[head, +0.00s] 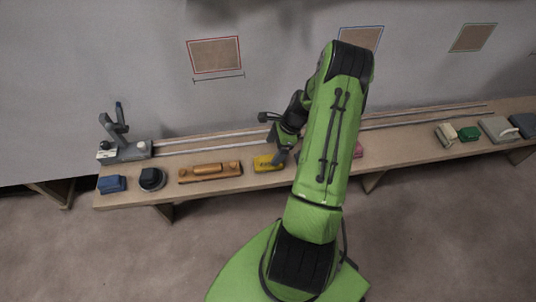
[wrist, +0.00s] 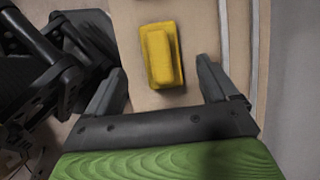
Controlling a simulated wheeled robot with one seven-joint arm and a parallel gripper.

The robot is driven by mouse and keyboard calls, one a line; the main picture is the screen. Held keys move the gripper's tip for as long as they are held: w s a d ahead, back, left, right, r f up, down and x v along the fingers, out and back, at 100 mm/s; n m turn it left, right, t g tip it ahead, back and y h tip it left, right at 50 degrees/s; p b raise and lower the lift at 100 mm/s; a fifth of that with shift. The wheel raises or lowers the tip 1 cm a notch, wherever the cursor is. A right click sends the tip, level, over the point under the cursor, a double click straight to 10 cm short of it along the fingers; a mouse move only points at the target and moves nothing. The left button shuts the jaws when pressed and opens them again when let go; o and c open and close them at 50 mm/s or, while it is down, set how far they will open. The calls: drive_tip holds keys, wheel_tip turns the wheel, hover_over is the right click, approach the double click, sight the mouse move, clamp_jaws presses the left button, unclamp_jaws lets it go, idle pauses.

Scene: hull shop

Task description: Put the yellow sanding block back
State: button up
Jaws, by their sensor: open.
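The yellow sanding block (head: 268,163) lies on the wooden bench, in the middle of the row of tools. In the wrist view the yellow sanding block (wrist: 161,55) lies flat, with a raised grip on its top. My gripper (head: 281,155) is over the bench at the block's right side in the head view. In the wrist view my gripper (wrist: 160,82) is open, with its fingers apart and the block showing in and beyond the gap. I see no contact between the fingers and the block. The block's marked place cannot be told for sure.
The bench (head: 225,158) also bears a blue block (head: 112,184), a round black tool (head: 151,179), an orange long sander (head: 209,172) and a pink piece (head: 358,150). A green block (head: 468,133) lies farther right. Outlined panels (head: 214,54) mark the grey wall behind.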

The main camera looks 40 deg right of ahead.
drive_tip(key=a+r+n+h, duration=0.1)
drive_tip(key=a+r+n, duration=0.4)
drive_tip(key=r, duration=0.4)
drive_tip(key=s+a+r+n+h, duration=0.1)
drive_tip(key=a+r+n+h, duration=0.1)
drive_tip(key=a+r+n, duration=0.45)
drive_tip(key=a+r+n+h, duration=0.1)
drive_tip(key=a+r+n, duration=0.15)
drive_tip(key=r, duration=0.85)
drive_tip(key=s+a+r+n+t, duration=0.3)
drive_tip(key=s+a+r+n, duration=0.3)
drive_tip(key=s+a+n, duration=0.4)
drive_tip(key=s+p, duration=0.1)
drive_tip(key=s, duration=0.2)
drive_tip(key=shift+s+a+n, duration=0.25)
drive_tip(key=shift+a+n, duration=0.15)
